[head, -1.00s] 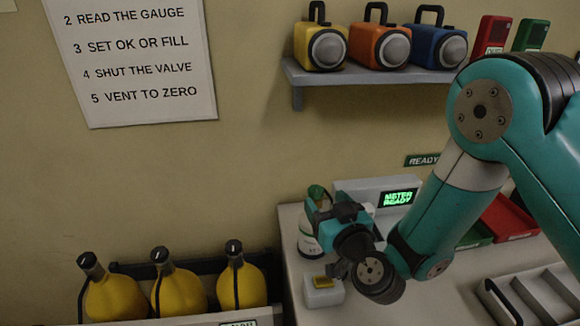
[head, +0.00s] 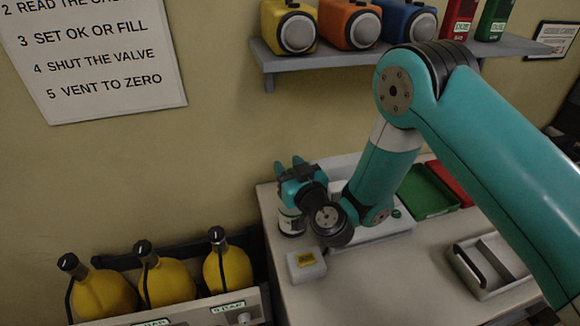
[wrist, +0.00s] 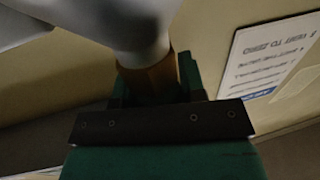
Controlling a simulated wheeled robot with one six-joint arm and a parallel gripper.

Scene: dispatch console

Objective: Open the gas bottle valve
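The gas bottle (head: 290,222) is white with a dark label and stands upright at the back left of the counter in the head view. The gripper hides the green valve there. In the wrist view the bottle's pale rounded shoulder (wrist: 125,25) and brass neck (wrist: 160,76) lie just beyond my gripper, with green parts on both sides of the neck. I cannot tell whether the fingers touch the valve.
A small white box with a yellow label (head: 306,265) sits in front of the bottle. The meter (head: 385,228) is partly behind my arm. Yellow bottles (head: 165,282) stand in a rack at left. A shelf (head: 385,52) holds coloured canisters. A grey tray (head: 490,265) lies at right.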

